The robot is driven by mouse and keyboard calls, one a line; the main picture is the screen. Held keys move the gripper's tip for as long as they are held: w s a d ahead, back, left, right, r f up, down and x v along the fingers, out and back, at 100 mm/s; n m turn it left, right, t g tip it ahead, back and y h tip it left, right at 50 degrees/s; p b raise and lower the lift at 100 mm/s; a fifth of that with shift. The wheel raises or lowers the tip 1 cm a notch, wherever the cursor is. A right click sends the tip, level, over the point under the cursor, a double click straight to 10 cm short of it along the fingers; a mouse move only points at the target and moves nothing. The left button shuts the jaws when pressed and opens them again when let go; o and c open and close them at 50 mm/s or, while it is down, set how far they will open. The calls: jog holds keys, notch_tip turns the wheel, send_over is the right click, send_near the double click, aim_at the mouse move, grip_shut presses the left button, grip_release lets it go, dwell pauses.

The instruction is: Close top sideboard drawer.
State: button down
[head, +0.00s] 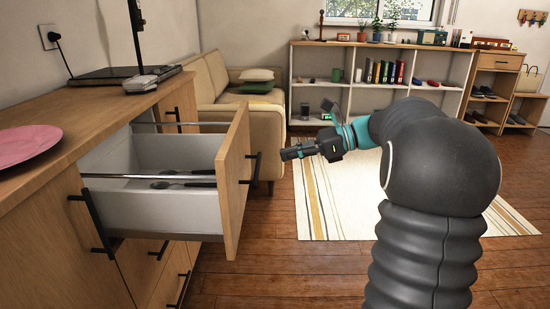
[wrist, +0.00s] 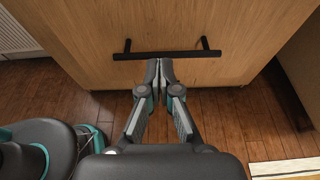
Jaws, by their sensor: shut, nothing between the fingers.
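The top sideboard drawer (head: 239,180) stands pulled far out of the wooden sideboard (head: 60,135), with spoon-like utensils inside. Its front carries a dark bar handle (head: 253,167), which also shows in the wrist view (wrist: 167,54). My gripper (head: 284,155) is shut and empty, and points at the drawer front from the right. In the head view a gap shows between the fingertips and the handle. In the wrist view the fingertips (wrist: 166,62) appear just below the middle of the handle; I cannot tell whether they touch it.
A pink plate (head: 26,145) and a dark flat device (head: 115,75) lie on the sideboard top. Beyond are a beige sofa (head: 238,112), a striped rug (head: 340,200) and a white shelf (head: 340,75). The wooden floor by the drawer front is clear.

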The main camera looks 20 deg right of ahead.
aim_at(242, 167)
jog(key=b+x, duration=0.1)
jog(key=x, duration=0.8)
jog(key=shift+a+f, duration=0.1)
jog(key=shift+a, duration=0.05)
